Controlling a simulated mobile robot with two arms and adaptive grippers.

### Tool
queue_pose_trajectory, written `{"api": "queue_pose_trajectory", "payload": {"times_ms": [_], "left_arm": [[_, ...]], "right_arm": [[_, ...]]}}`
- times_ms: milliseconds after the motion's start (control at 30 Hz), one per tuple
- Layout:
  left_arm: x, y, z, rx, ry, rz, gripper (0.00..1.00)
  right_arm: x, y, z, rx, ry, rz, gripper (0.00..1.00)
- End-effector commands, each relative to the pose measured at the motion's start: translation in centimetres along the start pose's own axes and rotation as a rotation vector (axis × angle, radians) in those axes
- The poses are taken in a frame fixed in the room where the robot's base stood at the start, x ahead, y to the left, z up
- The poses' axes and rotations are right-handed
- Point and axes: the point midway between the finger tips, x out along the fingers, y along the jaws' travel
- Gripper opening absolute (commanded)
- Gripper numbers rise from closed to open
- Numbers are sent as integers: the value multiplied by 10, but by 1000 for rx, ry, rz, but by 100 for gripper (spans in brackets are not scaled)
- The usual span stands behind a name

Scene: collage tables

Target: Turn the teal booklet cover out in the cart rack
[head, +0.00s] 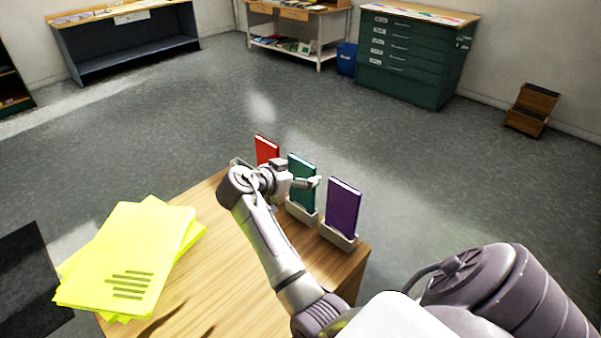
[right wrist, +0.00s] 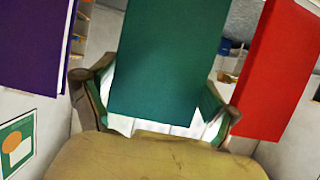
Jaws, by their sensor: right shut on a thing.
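The teal booklet (head: 301,168) stands upright between a red booklet (head: 266,149) and a purple booklet (head: 343,206) at the far edge of the wooden cart top. Its lower end is at the middle grey rack holder (head: 303,214); I cannot tell if it is seated. A plain teal face shows. My right gripper (head: 304,182) is shut on the teal booklet and hides part of it. In the right wrist view the teal booklet (right wrist: 168,60) lies between the fingers, purple (right wrist: 30,45) left and red (right wrist: 278,75) right. My left gripper is not in view.
Yellow folders (head: 130,255) lie on the left of the cart top (head: 235,280). The purple booklet's holder (head: 338,238) is close to my right gripper. Open floor (head: 400,150) lies beyond the cart. A green drawer cabinet (head: 410,55) and tables stand far back.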

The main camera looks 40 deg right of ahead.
Motion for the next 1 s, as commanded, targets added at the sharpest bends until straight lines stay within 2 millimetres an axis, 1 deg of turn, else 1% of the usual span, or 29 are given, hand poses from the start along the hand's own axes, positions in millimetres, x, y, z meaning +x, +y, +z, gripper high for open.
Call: {"api": "queue_pose_trajectory", "payload": {"times_ms": [200, 233, 300, 667, 767, 1000], "left_arm": [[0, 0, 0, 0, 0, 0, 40], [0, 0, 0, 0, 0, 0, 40], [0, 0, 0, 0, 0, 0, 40], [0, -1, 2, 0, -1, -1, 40], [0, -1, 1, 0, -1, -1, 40], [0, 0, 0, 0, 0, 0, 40]], "right_arm": [[0, 0, -1, 0, 1, 0, 30], [0, 0, -1, 0, 1, 0, 91], [0, 0, -1, 0, 0, 0, 100], [-3, 0, 0, 0, -1, 0, 100], [-13, 0, 0, 0, -1, -1, 100], [-54, -1, 0, 1, -2, -3, 100]]}}
